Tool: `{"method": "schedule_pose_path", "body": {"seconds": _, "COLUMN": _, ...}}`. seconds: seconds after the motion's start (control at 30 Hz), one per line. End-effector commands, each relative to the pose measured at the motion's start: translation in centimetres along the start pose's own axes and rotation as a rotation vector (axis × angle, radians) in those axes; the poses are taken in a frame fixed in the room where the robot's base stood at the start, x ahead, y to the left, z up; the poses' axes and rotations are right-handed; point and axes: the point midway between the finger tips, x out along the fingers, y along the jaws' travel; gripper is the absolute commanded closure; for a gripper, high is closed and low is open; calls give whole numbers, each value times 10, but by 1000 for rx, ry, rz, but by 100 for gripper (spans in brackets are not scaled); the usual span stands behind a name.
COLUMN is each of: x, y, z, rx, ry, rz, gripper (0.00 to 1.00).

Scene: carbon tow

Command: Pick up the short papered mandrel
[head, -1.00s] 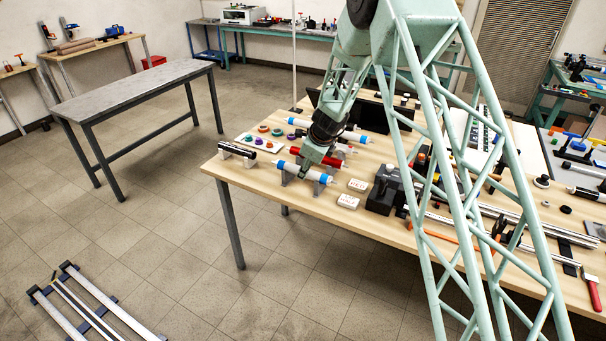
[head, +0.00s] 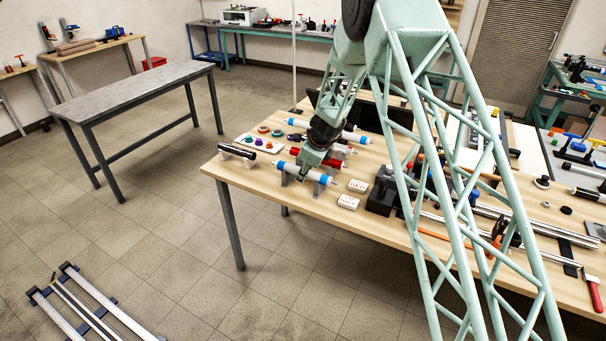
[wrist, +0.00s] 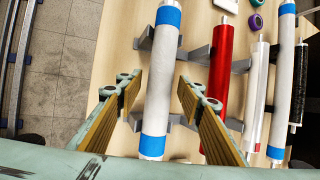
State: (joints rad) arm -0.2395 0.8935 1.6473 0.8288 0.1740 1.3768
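A short white-papered mandrel with blue bands (head: 294,171) lies across grey supports near the table's front edge. It also runs lengthwise through the middle of the wrist view (wrist: 160,75). My gripper (head: 303,178) is over this mandrel. In the wrist view its two fingers (wrist: 158,92) are open, one on each side of the white paper, with gaps showing on both sides. Nothing is held. A longer white-papered mandrel with blue bands (wrist: 283,80) lies farther back, parallel to it.
A red mandrel (wrist: 221,85) lies close on the right in the wrist view, with a thin clear-wrapped one (wrist: 256,95) beyond it. A dark mandrel (head: 238,151) rests at the table's left end.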

Motion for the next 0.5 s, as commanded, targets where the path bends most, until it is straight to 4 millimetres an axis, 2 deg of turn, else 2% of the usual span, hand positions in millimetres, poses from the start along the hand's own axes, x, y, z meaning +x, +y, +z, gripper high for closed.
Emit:
{"method": "schedule_pose_path", "body": {"seconds": 0.03, "x": 0, "y": 0, "z": 0, "rx": 0, "ry": 0, "rz": 0, "gripper": 70}}
{"method": "schedule_pose_path", "body": {"seconds": 0.27, "x": 0, "y": 0, "z": 0, "rx": 0, "ry": 0, "rz": 0, "gripper": 91}}
{"method": "schedule_pose_path", "body": {"seconds": 0.5, "x": 0, "y": 0, "z": 0, "rx": 0, "ry": 0, "rz": -1, "gripper": 92}}
